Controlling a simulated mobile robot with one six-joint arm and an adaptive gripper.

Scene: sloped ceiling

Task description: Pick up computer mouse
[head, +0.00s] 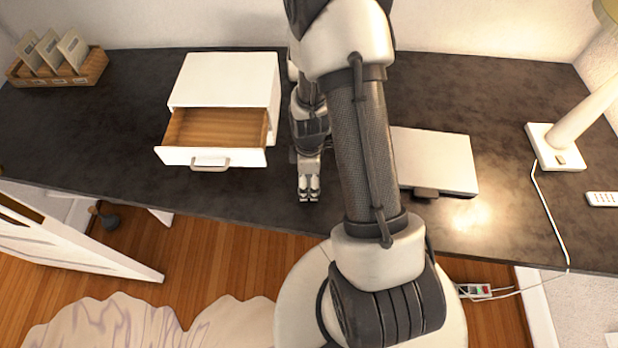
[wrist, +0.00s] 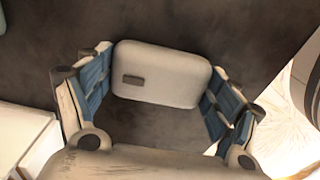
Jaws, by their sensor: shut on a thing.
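A light grey, rounded mouse-like object, which I take for the computer mouse (wrist: 165,75), lies between the blue-padded fingers of my gripper (wrist: 160,64) in the wrist view. It has a small dark slot on its left part. The fingers are closed in on its left and right ends. In the head view my gripper (head: 308,196) points down over the dark desk, between the drawer unit and the laptop. The mouse cannot be made out there. Whether it touches the desk is hard to tell.
A white drawer unit (head: 225,85) with its drawer open stands left of my gripper. A closed silver laptop (head: 435,160) lies to the right. A lamp (head: 555,147) stands further right, and a wooden tray (head: 95,66) sits far left. The desk (head: 260,200) is clear near its front edge.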

